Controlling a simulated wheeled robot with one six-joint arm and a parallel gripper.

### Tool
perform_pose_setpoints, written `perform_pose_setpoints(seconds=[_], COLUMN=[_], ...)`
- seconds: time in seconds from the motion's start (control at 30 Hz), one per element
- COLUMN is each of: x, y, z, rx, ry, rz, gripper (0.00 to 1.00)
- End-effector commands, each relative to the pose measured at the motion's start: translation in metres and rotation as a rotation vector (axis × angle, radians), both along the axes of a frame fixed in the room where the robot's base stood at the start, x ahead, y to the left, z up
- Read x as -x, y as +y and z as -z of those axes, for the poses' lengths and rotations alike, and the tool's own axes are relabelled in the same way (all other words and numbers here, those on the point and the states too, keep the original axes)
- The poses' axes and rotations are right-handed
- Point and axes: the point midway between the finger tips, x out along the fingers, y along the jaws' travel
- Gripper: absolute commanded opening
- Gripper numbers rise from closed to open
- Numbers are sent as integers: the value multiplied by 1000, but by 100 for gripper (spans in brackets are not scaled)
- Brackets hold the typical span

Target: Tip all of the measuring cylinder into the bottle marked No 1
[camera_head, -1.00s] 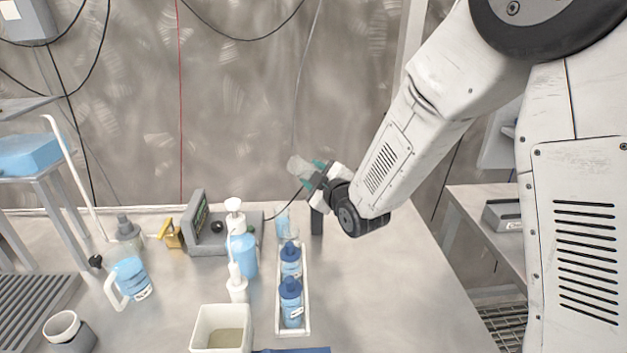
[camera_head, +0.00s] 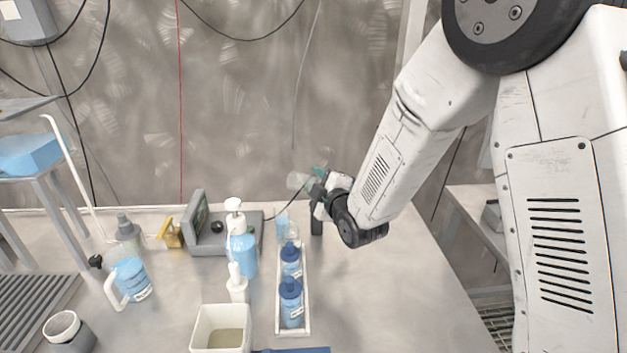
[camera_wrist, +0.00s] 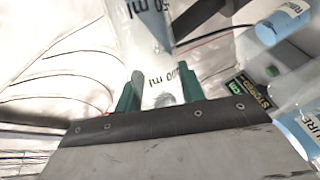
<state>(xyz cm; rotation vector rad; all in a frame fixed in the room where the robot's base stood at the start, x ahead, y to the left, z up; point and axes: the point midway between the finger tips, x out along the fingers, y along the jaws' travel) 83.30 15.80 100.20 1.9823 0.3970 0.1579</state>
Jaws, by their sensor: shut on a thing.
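My gripper (camera_head: 316,183) is shut on the clear measuring cylinder (camera_head: 296,180). The cylinder lies tilted close to level, its free end pointing left, above the back of the bottle rack. In the wrist view the cylinder (camera_wrist: 146,45) with "50 ml" print sits between the green fingers (camera_wrist: 160,92); its contents cannot be made out. A narrow white rack (camera_head: 306,310) holds an uncapped clear bottle (camera_head: 289,232) at the back and two blue-capped bottles, a middle one (camera_head: 291,262) and a front one (camera_head: 291,305). Their numbers are not readable, so I cannot tell which is No 1.
Left of the rack stand a blue pump bottle (camera_head: 243,252), a white tub (camera_head: 221,318) and a grey instrument (camera_head: 213,230). A dark post (camera_head: 316,222) stands right behind the rack. The bench right of the rack is clear.

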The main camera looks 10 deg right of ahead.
Motion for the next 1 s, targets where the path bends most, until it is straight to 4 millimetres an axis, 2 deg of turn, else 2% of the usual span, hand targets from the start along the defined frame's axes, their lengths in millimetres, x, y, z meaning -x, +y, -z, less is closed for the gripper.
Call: perform_pose_setpoints(seconds=[0.3,0.73,1.0], x=[-1,-1,0], y=[-1,-1,0], z=[15,17,30], rx=[125,147,242], ry=[-66,-77,-127], rz=[-1,0,-1], gripper=[14,14,14])
